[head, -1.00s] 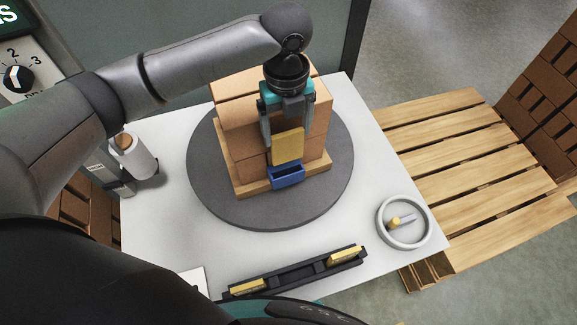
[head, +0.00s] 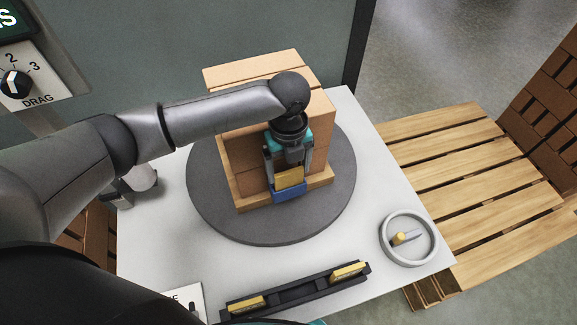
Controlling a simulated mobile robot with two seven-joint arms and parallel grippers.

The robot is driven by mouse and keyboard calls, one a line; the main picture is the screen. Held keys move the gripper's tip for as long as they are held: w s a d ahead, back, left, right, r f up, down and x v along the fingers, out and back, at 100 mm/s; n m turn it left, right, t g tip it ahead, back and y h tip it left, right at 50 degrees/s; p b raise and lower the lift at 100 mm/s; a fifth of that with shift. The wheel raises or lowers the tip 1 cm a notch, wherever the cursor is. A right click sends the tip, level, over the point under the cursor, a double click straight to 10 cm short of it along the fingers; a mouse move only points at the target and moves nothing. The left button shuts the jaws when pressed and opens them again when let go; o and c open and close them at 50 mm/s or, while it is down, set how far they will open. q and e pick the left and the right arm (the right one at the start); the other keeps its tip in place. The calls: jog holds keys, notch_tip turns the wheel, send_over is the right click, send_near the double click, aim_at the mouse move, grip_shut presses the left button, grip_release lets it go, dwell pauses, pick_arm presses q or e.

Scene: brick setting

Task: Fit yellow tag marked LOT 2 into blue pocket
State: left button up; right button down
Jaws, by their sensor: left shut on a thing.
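The yellow tag (head: 289,178) is upright between the fingers of my left gripper (head: 287,170), which is shut on it. Its marking is not readable. The blue pocket (head: 289,191) is at the foot of the brick stack's front face. The tag's lower edge is at the pocket's mouth and appears to be inside it; how deep I cannot tell. My right gripper is not in view.
The brick stack (head: 246,160) stands on a grey round turntable (head: 230,220) on a white table (head: 160,240). A black rack (head: 297,290) with yellow tags lies at the front. A round dish (head: 431,258) sits at right, by a wooden pallet (head: 450,160).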

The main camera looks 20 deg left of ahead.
pick_arm(q)
jog(key=o, duration=1.6)
jog(key=shift+f, duration=0.15)
jog(key=shift+c, duration=0.2)
notch_tip(320, 180, up, 12)
jog(key=p, duration=0.2)
jog(key=shift+r, duration=0.25)
